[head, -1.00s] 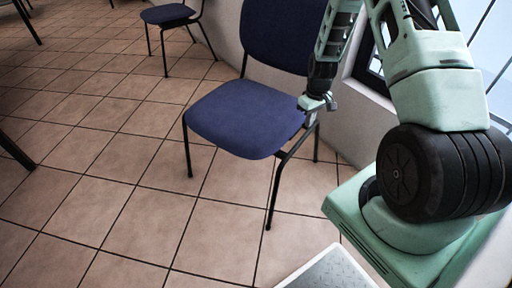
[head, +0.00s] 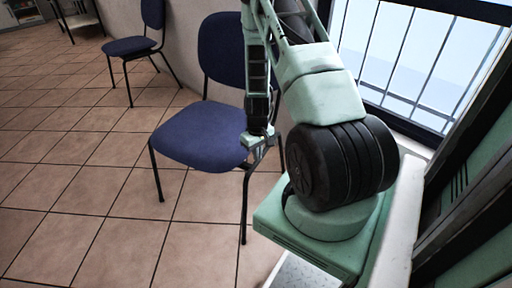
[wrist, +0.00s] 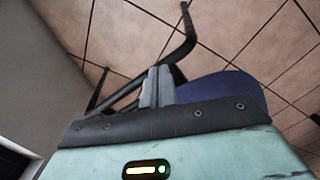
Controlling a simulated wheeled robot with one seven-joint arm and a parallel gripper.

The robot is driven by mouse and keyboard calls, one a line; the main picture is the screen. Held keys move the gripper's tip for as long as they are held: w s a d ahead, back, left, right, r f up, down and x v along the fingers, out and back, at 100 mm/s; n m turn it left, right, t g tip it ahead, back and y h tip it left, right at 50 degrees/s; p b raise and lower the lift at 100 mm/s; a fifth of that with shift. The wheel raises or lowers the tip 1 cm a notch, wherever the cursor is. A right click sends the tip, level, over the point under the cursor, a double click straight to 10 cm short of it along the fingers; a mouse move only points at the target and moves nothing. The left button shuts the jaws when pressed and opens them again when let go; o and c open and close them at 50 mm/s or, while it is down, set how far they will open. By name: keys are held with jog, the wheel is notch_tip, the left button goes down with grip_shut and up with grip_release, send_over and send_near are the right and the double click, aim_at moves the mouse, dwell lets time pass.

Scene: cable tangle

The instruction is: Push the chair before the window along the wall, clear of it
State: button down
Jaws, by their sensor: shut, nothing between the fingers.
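The near chair (head: 200,136) has a blue seat and backrest on black legs. It stands upright by the wall, to the left of the barred window (head: 420,60) in the head view. My arm hides the chair's right side and the wall between. My gripper (head: 260,143) is shut and empty at the seat's right edge. In the wrist view my gripper's fingertips (wrist: 157,86) are together beside a black bent chair tube, with the blue seat (wrist: 225,88) to the right. I cannot tell whether they touch the chair.
A second blue chair (head: 132,46) stands farther back along the wall (head: 185,45). Tiled floor (head: 80,190) lies open to the left and between the two chairs. Table legs and furniture show at the far left back.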

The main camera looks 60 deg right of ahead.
aim_at(253, 165)
jog(key=shift+w+d+f+b, duration=0.2)
jog(key=shift+w+f, duration=0.4)
jog(key=shift+f, duration=0.05)
jog(key=shift+w+d+f+b, duration=0.15)
jog(key=shift+w+f, duration=0.4)
jog(key=shift+f, duration=0.05)
jog(key=shift+w+d, duration=0.3)
jog(key=shift+w, duration=0.45)
